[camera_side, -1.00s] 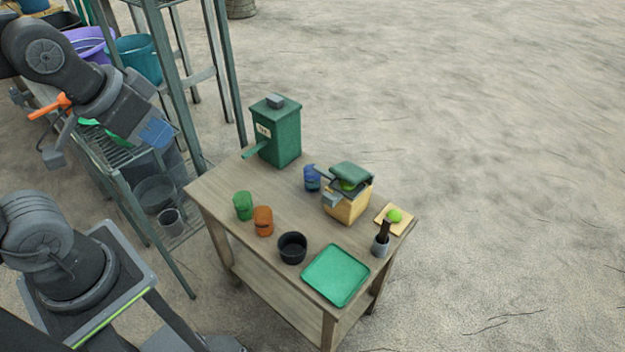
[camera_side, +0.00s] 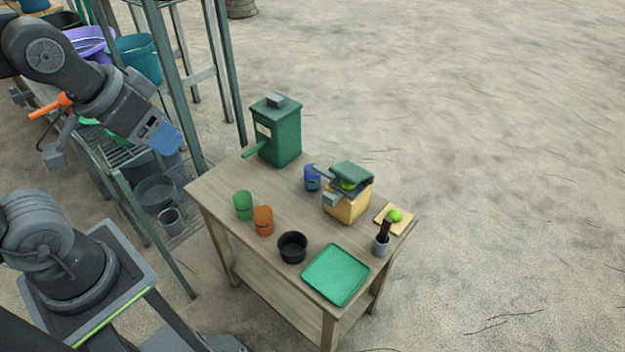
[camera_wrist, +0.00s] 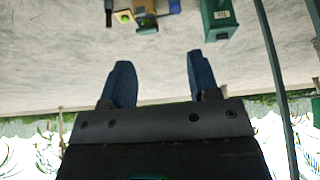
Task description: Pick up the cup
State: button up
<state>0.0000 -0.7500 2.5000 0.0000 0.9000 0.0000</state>
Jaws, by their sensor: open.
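Three cups stand on the wooden table (camera_side: 222,186) in the side view: a green cup (camera_side: 243,205), an orange cup (camera_side: 263,220) and a blue cup (camera_side: 312,179). Which one is the task's cup cannot be told. The green and orange cups stand close together near the left edge; the blue one is farther back, beside the yellow box. My gripper (camera_side: 168,140) is up and left of the table, away from all cups. In the wrist view my gripper (camera_wrist: 160,62) has its two blue fingers wide apart with nothing between them. A small blue shape, probably the blue cup (camera_wrist: 174,6), shows at the top.
A tall green dispenser (camera_side: 278,132) with a spout stands at the back. A yellow box with a green lid (camera_side: 348,203), a black bowl (camera_side: 292,247), a green tray (camera_side: 335,274), a grey mortar (camera_side: 381,246) and a lime (camera_side: 395,215) share the table. A metal shelf (camera_side: 185,80) stands left of it.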

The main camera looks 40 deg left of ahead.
jog(key=o, duration=0.5)
jog(key=n+g+h, duration=0.5)
jog(key=n, duration=1.4)
send_over(319, 182)
jog(key=a, duration=0.4)
notch_tip(319, 182, down, 34)
jog(key=shift+x, duration=2.95)
